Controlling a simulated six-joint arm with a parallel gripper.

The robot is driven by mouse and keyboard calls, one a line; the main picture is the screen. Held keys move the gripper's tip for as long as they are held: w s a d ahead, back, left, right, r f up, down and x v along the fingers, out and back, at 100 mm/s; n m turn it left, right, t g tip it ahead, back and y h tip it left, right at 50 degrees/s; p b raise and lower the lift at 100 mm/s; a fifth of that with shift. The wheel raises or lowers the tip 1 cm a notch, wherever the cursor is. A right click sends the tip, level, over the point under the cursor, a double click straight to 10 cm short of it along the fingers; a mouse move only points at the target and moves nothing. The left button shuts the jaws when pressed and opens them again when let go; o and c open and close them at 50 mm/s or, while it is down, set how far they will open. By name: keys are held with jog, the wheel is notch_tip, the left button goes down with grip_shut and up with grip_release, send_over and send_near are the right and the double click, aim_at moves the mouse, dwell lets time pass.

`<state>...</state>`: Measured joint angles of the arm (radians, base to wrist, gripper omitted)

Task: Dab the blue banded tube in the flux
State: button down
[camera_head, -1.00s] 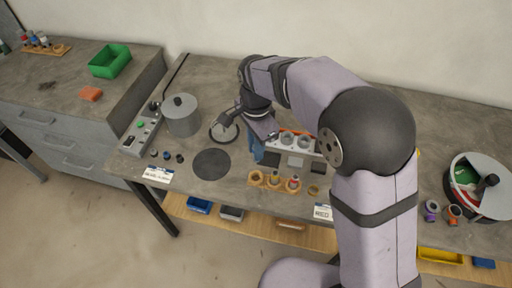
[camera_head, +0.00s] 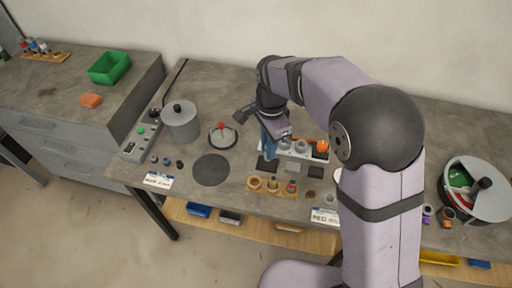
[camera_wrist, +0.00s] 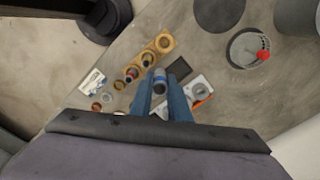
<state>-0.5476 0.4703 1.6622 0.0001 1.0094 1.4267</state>
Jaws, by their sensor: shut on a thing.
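My gripper (camera_head: 269,152) has blue fingers and hangs over the left end of the white jig (camera_head: 298,155). In the wrist view its fingers (camera_wrist: 161,98) are shut on a small grey tube with a blue band (camera_wrist: 160,81), held upright-looking between them. The fingers hide part of the tube, and the head view does not show it clearly. A round grey dish with a dark rim (camera_head: 215,145) and a red-topped piece (camera_head: 222,126) stands left of my gripper; it also shows in the wrist view (camera_wrist: 238,56). I cannot tell whether it holds the flux.
A wooden holder (camera_head: 264,188) with several ringed pieces lies in front of the jig. Dark pads (camera_head: 291,168) lie between them. A grey lidded pot (camera_head: 181,122), a control box (camera_head: 141,141) and a black round mat (camera_head: 211,170) are to the left. A round bin (camera_head: 488,203) stands far right.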

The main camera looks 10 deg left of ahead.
jog(key=w+d+f+m+p, duration=0.3)
jog(key=w+d, duration=0.2)
jog(key=d, duration=0.7)
jog(key=w+d+f+m+p, duration=0.2)
jog(key=w+d+m, duration=0.2)
jog(key=d, duration=0.8)
jog(key=w+d+r+n, duration=0.2)
jog(key=w, duration=0.5)
jog(key=shift+f, duration=0.1)
jog(key=shift+f, duration=0.1)
jog(key=shift+f+b, duration=1.5)
jog(key=shift+f, duration=0.85)
jog(key=shift+f, duration=0.25)
